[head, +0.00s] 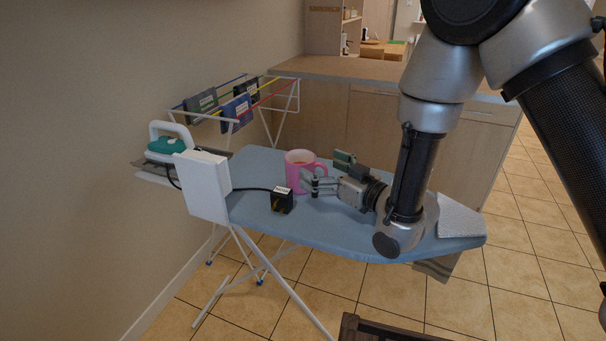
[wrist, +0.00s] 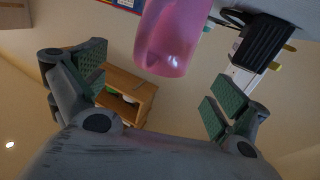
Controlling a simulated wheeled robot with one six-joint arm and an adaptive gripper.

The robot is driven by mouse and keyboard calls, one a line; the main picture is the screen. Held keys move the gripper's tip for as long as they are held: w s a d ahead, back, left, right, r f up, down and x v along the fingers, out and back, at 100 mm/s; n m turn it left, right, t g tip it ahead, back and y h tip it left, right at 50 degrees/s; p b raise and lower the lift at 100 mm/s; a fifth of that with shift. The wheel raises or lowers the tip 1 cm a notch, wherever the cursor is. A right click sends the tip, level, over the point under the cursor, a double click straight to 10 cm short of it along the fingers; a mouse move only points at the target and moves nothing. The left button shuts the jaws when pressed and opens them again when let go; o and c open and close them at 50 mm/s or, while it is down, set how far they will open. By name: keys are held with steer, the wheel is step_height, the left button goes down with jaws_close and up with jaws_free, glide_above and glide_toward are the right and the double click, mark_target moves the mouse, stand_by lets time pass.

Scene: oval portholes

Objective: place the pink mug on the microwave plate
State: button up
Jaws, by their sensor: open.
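The pink mug (head: 300,168) stands upright on the blue ironing board, with its handle towards my gripper. In the wrist view the pink mug (wrist: 172,38) shows at the top, between the lines of the two fingers and beyond their tips. My gripper (head: 314,184) reaches in from the right, low over the board and close to the mug's handle side. Its fingers are spread, with nothing held between them. In the head view I cannot tell whether a finger touches the handle. I cannot make out a microwave plate in either view.
The ironing board (head: 265,220) also carries a black power adapter (head: 282,200), a white box (head: 204,186), an iron (head: 168,143) and a small green item (head: 343,158) behind my gripper. A drying rack (head: 235,115) stands behind. A wooden counter (head: 350,70) is at the back.

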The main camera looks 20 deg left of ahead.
mark_target(301, 157)
steer(key=x, duration=0.6)
steer(key=shift+w+a+r, duration=0.15)
steer(key=shift+a, duration=0.25)
steer(key=c, duration=1.5)
steer(key=shift+c, duration=0.7)
steer(key=shift+r, duration=0.15)
